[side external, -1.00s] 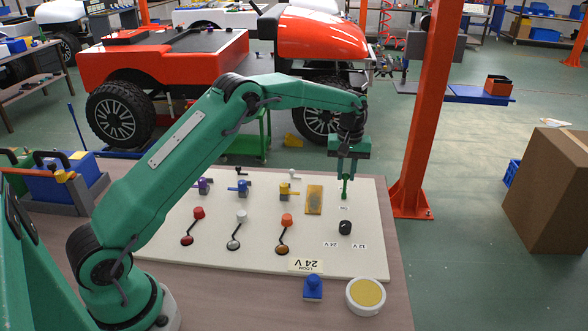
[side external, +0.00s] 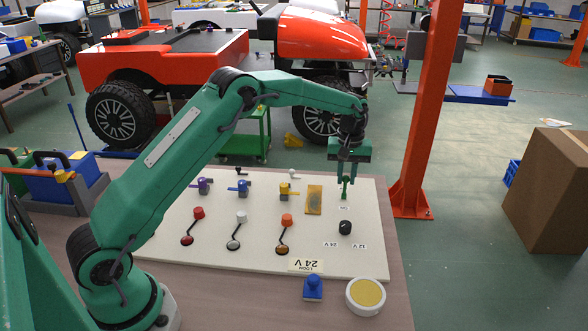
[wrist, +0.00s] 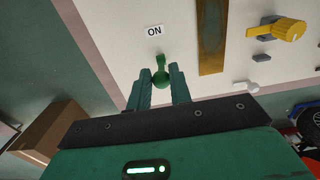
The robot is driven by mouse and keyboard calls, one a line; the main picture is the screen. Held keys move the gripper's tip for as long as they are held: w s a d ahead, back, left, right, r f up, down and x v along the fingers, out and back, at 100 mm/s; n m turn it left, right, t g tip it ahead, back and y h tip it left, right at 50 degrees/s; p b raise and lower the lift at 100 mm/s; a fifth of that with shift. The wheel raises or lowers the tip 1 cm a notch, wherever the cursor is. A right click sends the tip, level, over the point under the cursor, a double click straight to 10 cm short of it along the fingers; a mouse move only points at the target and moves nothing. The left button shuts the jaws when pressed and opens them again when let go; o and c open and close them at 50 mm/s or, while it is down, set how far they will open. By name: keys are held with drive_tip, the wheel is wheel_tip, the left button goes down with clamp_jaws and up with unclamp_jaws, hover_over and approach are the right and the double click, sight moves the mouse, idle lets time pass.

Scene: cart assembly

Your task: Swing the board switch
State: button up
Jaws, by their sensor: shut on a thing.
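The board (side external: 200,235) is a pale panel lying on the table. Its green switch (side external: 344,190) stands at the panel's far right, beside a small ON label (side external: 344,208). My gripper (side external: 347,181) is over it, fingers pointing down. In the wrist view my gripper (wrist: 163,75) has its two fingers on either side of the green switch (wrist: 161,77). It is shut on the switch. The switch's knob shows between the fingers, and its stem reaches toward the ON label (wrist: 154,31).
A brass plate (side external: 314,199) and a yellow-handled valve (side external: 288,191) sit left of the switch. A black knob (side external: 345,227) is nearer the camera. Several levers stand on the panel's left part. An orange post (side external: 424,120) rises just beyond the right edge.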

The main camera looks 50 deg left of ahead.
drive_tip(key=shift+s+d, duration=0.1)
drive_tip(key=shift+s+d+f, duration=0.15)
drive_tip(key=shift+s+d, duration=0.4)
idle(0.3)
drive_tip(key=shift+s+d+f, duration=0.2)
drive_tip(key=shift+s+d, duration=0.2)
clamp_jaws()
drive_tip(key=shift+c, duration=0.5)
unclamp_jaws()
drive_tip(key=o, duration=0.4)
drive_tip(key=shift+o, duration=0.2)
drive_tip(key=shift+r, duration=0.15)
